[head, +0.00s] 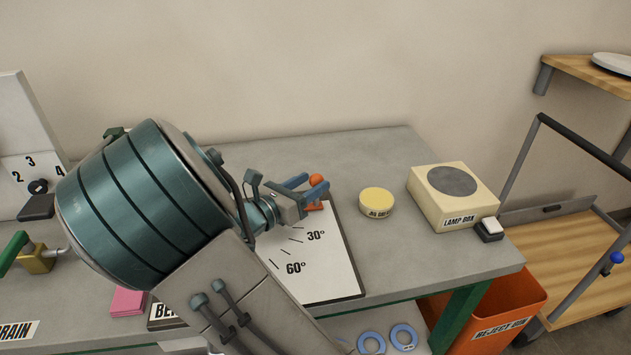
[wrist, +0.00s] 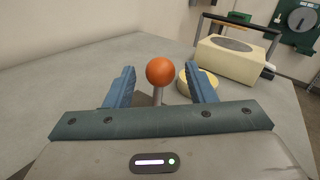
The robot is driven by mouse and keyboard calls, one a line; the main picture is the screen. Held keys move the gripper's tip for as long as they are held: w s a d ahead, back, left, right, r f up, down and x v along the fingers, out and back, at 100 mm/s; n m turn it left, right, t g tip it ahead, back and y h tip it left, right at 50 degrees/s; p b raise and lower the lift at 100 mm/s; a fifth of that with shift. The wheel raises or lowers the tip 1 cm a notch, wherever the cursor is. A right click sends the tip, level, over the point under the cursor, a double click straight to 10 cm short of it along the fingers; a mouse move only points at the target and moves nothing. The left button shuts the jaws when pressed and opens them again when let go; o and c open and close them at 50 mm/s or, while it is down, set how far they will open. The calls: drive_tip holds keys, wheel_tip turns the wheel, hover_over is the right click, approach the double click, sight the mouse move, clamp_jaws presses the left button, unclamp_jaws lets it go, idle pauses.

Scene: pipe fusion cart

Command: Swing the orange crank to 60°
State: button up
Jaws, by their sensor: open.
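The orange crank (head: 317,180) shows as a round orange knob and a bit of orange arm at the top of a white dial board. In the wrist view its knob (wrist: 160,71) sits on a grey stem. The dial board (head: 328,262) has visible marks for 30° and 60°; the crank is above the 30° mark, and its pivot is hidden by my arm. My gripper (head: 303,187) is open, with its blue fingers at the knob. In the wrist view the knob stands between the two fingers (wrist: 160,88), with gaps on both sides.
A round yellow tin (head: 377,202) and a cream lamp box (head: 440,197) stand right of the dial on the grey bench (head: 400,150). A small black-and-white switch (head: 489,229) is beside the box. An orange reject bin (head: 520,290) and a cart are at the right.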

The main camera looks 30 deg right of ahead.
drive_tip(key=shift+x, duration=1.3)
